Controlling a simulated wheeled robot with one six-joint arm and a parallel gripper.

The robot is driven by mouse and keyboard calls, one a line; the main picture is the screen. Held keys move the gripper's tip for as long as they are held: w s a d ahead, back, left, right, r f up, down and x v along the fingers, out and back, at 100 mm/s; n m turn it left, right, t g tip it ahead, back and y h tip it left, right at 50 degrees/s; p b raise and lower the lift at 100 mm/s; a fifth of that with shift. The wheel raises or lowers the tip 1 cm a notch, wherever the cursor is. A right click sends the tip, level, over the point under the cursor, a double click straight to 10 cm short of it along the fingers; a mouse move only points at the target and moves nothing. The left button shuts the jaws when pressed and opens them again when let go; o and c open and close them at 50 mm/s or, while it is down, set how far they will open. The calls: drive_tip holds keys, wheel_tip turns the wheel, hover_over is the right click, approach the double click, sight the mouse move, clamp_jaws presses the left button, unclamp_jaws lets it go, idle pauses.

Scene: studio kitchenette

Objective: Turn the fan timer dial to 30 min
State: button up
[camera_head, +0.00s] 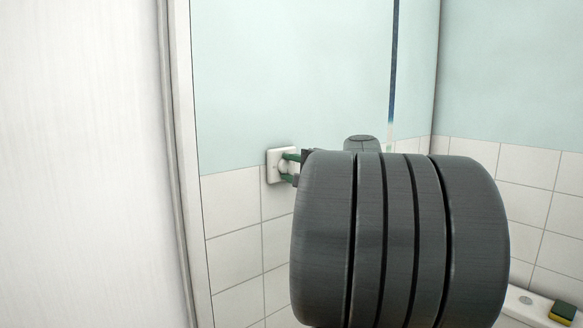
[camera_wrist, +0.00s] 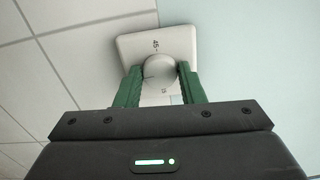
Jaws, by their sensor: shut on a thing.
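The fan timer is a white square plate (camera_head: 271,172) on the wall, at the seam of painted wall and tiles. In the wrist view the plate (camera_wrist: 130,45) looks tilted, with a round pale dial (camera_wrist: 158,70) on it. A "45" mark shows above the dial and what looks like "15" below it. A faint line lies on the dial's face; I cannot tell which mark it points to. The green fingers of my gripper (camera_wrist: 158,82) are shut on the dial, one on each side. In the head view my gripper (camera_head: 285,168) reaches the plate, and my arm hides much of the scene.
A white panel (camera_head: 80,160) with a grey edge stands close on the left. White tiles (camera_head: 232,235) cover the lower wall. At the lower right a green and yellow sponge (camera_head: 563,311) lies on a white ledge (camera_head: 525,302).

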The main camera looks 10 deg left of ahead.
drive_tip(key=shift+m, duration=0.5)
drive_tip(key=o, duration=1)
drive_tip(key=shift+d, duration=0.1)
drive_tip(key=b+v, duration=0.2)
drive_tip(key=v, duration=1.1)
drive_tip(key=shift+s+d+b, duration=0.2)
drive_tip(key=shift+s+b, duration=0.1)
drive_tip(key=shift+b, duration=0.1)
drive_tip(key=shift+w+a, duration=0.1)
drive_tip(key=p+x, duration=0.3)
drive_tip(key=x, duration=1)
drive_tip(key=shift+w+a, duration=0.2)
drive_tip(key=shift+d, duration=0.1)
